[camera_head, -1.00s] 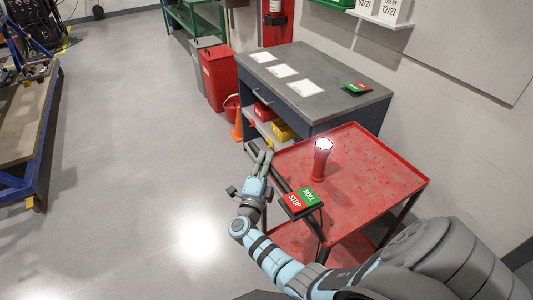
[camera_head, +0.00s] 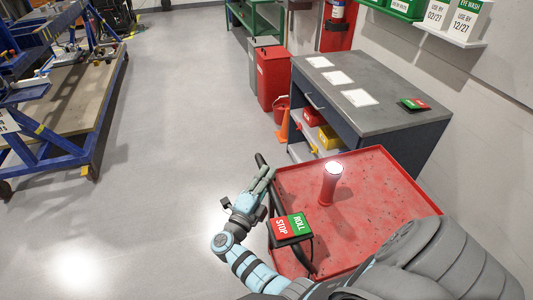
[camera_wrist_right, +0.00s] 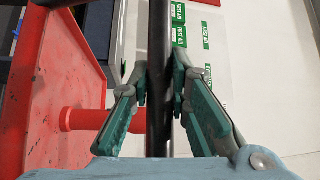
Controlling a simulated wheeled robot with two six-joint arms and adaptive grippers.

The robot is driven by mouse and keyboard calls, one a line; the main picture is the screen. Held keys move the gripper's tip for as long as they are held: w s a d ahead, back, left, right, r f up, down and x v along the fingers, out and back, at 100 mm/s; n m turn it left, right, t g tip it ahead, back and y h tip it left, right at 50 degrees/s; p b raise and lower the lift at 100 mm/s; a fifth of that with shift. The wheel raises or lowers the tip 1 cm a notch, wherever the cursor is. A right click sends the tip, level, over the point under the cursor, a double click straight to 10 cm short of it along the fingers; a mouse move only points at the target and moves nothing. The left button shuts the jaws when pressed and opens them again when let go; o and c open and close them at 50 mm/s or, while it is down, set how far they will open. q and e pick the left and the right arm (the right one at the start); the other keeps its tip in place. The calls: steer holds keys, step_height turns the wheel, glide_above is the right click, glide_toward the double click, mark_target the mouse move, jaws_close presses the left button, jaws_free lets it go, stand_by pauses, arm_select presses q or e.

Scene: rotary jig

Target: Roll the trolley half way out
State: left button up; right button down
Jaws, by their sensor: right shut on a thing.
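The red trolley (camera_head: 372,222) stands in front of the grey desk, with a black handle bar along its left side; the bar also shows in the wrist view (camera_wrist_right: 159,60). A red and green STOP/ROLL sign (camera_head: 291,226) sits at its left edge. A red cylinder with a glowing top (camera_head: 330,186) stands upright on the tray. My right gripper (camera_head: 266,178) is at the handle; in the wrist view its fingers (camera_wrist_right: 160,92) are closed around the bar. My arm hides the trolley's near side. My left gripper is not in view.
The grey-topped desk (camera_head: 375,80) stands just behind the trolley. An orange cone (camera_head: 283,126), a red bucket (camera_head: 281,109) and a red bin (camera_head: 273,77) stand to its left. The wall is on the right. Open floor (camera_head: 180,130) lies left, up to a blue-framed bench (camera_head: 100,115).

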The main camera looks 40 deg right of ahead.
steer(key=shift+a+f, duration=0.1)
steer(key=shift+f, duration=0.05)
steer(key=c, duration=1.7)
jaws_free()
steer(key=shift+o, duration=1.1)
